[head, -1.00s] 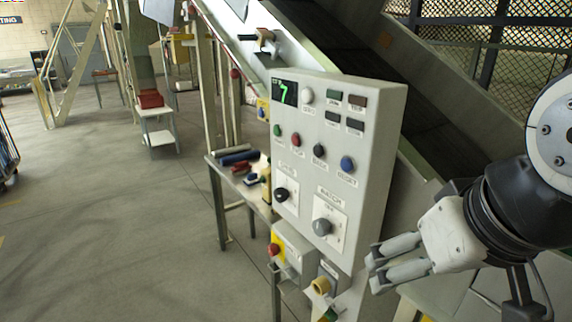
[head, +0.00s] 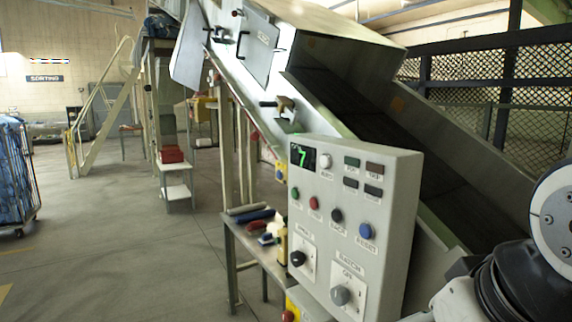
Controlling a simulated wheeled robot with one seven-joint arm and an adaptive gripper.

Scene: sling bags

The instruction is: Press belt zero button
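The light grey control panel (head: 402,215) stands right of centre in the head view. Its dark display (head: 302,156) shows a green 7. A white button (head: 326,160) sits right of the display; its small label is too blurred to read surely. Below are a green button (head: 295,193), a red button (head: 314,203), a black button (head: 336,215) and a blue button (head: 367,230). My gripper (head: 455,302) is at the bottom edge, right of and apart from the panel. Only its white base shows; its fingers are cut off by the frame.
A sloping conveyor (head: 390,128) rises behind the panel. A small table (head: 256,248) with tools stands left of it. Two dial knobs (head: 341,295) are low on the panel. A blue-filled cart (head: 12,178) stands far left. The floor (head: 120,265) at left is clear.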

